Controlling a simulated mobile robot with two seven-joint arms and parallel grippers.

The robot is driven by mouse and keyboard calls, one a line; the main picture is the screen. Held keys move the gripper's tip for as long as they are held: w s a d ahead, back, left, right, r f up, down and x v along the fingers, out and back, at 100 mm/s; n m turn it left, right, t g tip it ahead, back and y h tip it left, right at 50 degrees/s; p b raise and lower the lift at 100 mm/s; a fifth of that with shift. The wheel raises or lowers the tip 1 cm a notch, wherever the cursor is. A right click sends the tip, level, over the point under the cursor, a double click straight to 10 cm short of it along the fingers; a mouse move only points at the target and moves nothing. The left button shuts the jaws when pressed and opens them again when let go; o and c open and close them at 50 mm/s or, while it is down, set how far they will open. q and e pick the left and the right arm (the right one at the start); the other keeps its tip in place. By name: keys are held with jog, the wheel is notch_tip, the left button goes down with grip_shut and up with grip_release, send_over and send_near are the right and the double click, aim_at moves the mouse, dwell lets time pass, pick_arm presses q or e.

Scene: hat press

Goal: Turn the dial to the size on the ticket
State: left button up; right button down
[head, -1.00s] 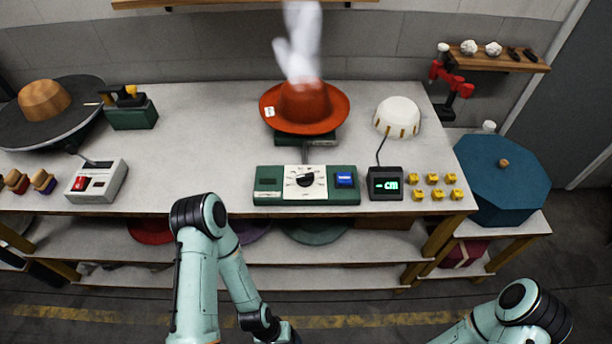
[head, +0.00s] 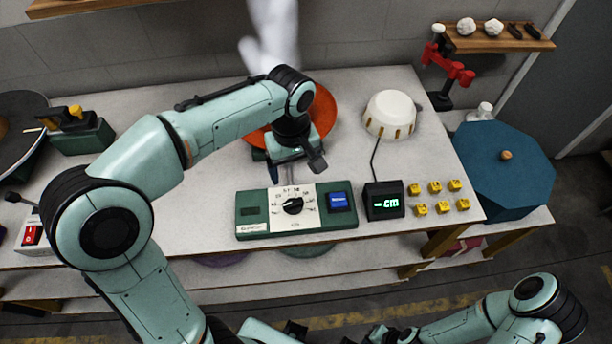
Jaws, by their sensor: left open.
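The black dial (head: 293,206) sits on a white scale plate in the middle of a green control box (head: 252,226) at the table's front. The scale marks are too small to read. A blue button (head: 339,201) is to the dial's right. My left gripper (head: 294,170) is open and empty, behind and above the box, its fingers apart from the dial. The orange hat (head: 322,110) is mostly hidden behind my left arm, and no ticket shows on it now. My right arm is at the bottom right; its gripper (head: 390,335) is partly cut off and its jaws are unclear.
A small display (head: 384,201) reading "- cm" stands right of the box, with several yellow blocks (head: 434,187) beyond it. A white domed form (head: 389,113) stands behind. A blue octagonal box (head: 503,170) is at the right. A blurred white shape (head: 272,35) hangs above the hat.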

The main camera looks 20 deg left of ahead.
aim_at(293, 202)
pick_arm(q)
jog(key=f, duration=0.3)
jog(key=s+f+b, duration=0.1)
jog(key=f, duration=0.7)
jog(key=shift+s+a+f, duration=0.15)
jog(key=shift+s+f, duration=0.05)
jog(key=shift+s, duration=0.1)
jog(key=shift+w+f+b, duration=0.1)
jog(key=shift+f+b, duration=0.2)
jog(key=shift+f, duration=0.4)
pick_arm(e)
jog(key=shift+s+f, duration=0.95)
jog(key=shift+s, duration=0.1)
pick_arm(q)
jog(key=c, duration=1.1)
